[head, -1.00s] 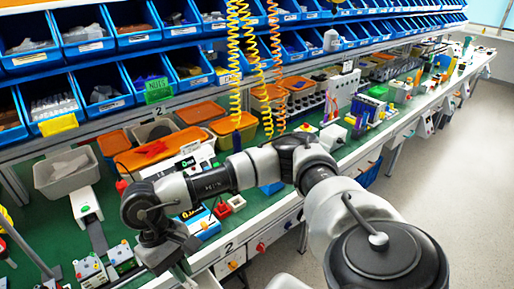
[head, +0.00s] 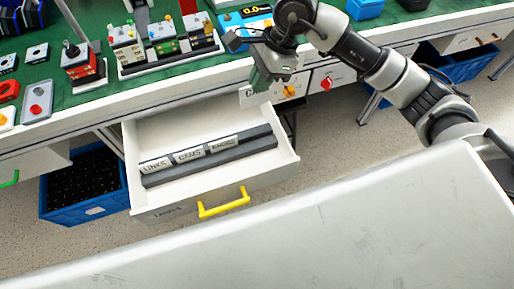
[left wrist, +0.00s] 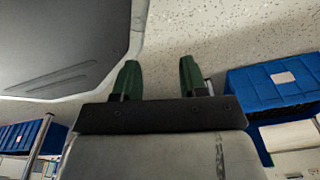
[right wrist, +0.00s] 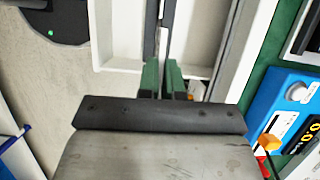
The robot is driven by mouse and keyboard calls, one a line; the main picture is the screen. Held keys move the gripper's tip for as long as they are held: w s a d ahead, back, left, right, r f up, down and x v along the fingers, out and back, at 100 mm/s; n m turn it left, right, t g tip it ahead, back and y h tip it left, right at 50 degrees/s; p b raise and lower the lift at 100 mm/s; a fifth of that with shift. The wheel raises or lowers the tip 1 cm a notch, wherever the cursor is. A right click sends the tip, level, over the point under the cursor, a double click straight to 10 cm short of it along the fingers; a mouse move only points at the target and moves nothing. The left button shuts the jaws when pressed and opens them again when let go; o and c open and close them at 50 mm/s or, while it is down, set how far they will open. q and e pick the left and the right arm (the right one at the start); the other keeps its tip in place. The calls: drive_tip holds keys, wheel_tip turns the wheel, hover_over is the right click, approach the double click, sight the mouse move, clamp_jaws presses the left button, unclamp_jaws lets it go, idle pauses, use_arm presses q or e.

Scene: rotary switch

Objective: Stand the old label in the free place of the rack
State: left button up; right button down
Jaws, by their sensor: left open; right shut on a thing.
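The rack (head: 259,147) is a dark grey double rail lying in an open white drawer. Three white labels stand in its left and middle part: one reading LINKS (head: 155,166), a middle one (head: 189,155) and a third (head: 223,144). The right end of the rack is free. My right gripper (head: 258,82) is just beyond the drawer's back right corner, green fingers pointing down. In the right wrist view its fingers (right wrist: 163,72) are shut on a thin thing, taken as the old label, hardly visible. My left gripper (left wrist: 160,75) is open and empty, outside the head view.
The drawer has a yellow handle (head: 224,203) at its front. The workbench edge (head: 190,83) runs above the drawer, with switch boxes (head: 160,38) on the green top. A blue crate (head: 84,187) stands left of the drawer.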

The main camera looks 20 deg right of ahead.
wheel_tip(320, 180, down, 18)
drive_tip(key=shift+f+b, duration=0.1)
drive_tip(key=shift+b, duration=0.4)
use_arm(q)
drive_tip(key=w, duration=0.1)
drive_tip(key=w+r, duration=0.2)
drive_tip(key=shift+w+d+r, duration=0.1)
drive_tip(key=shift+w+d, duration=0.1)
drive_tip(key=shift+d, duration=0.15)
use_arm(e)
drive_tip(key=shift+f, duration=0.1)
drive_tip(key=c, duration=1.3)
unclamp_jaws()
use_arm(q)
drive_tip(key=shift+w+a+r, duration=0.1)
drive_tip(key=shift+w+r, duration=0.1)
